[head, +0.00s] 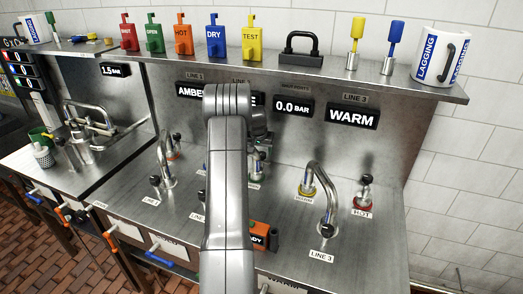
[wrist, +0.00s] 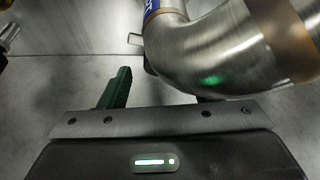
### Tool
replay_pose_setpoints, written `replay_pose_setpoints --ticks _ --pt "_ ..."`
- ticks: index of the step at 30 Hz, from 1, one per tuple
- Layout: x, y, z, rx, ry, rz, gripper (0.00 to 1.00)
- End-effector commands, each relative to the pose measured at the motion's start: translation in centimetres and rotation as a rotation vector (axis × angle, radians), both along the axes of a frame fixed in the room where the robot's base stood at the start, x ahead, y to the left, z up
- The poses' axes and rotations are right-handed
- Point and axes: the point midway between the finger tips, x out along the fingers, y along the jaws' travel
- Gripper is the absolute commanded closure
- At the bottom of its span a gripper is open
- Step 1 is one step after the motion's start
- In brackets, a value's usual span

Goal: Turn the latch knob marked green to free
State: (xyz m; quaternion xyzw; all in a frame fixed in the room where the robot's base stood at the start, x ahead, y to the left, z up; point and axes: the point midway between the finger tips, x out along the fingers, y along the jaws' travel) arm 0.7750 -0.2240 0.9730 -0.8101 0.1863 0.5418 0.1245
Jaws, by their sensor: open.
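I cannot make out the latch knob marked green for certain; my arm covers the middle of the panel in the head view. A thick bent steel pipe (wrist: 205,45) crosses at the upper right, very close, and hides the gripper's right side.
A bent tap (head: 163,165) stands left of my arm, and a tall bent spout (head: 328,195) with a knob marked HOT (head: 366,192) stands right. A shelf (head: 300,74) with coloured tags and a LAGGING mug (head: 441,57) runs above. An orange-and-black block (head: 263,236) lies near the front.

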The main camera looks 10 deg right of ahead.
Motion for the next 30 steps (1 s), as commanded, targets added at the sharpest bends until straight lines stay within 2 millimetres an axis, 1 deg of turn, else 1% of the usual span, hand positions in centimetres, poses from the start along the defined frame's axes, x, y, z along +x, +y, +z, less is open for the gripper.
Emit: replay_pose_setpoints --ticks 3,6,16,17,18,23,24,30 --pt "0.4 -0.2 -1.0 0.000 0.000 0.000 0.42" --pt "0.6 -0.3 -1.6 0.000 -0.001 0.000 0.42" --pt "0.7 -0.3 -1.8 0.000 -0.001 0.000 0.42" --pt "0.7 -0.3 -1.9 -0.001 -0.001 0.001 0.44" --pt "0.7 -0.3 -1.9 -0.001 -0.001 0.001 0.52" --pt "0.7 -0.3 -1.8 -0.001 -0.001 0.001 0.83" --pt "0.7 -0.3 -1.8 -0.001 -0.001 0.001 0.87" --pt "0.7 -0.4 -2.0 0.000 0.000 0.032 0.87"
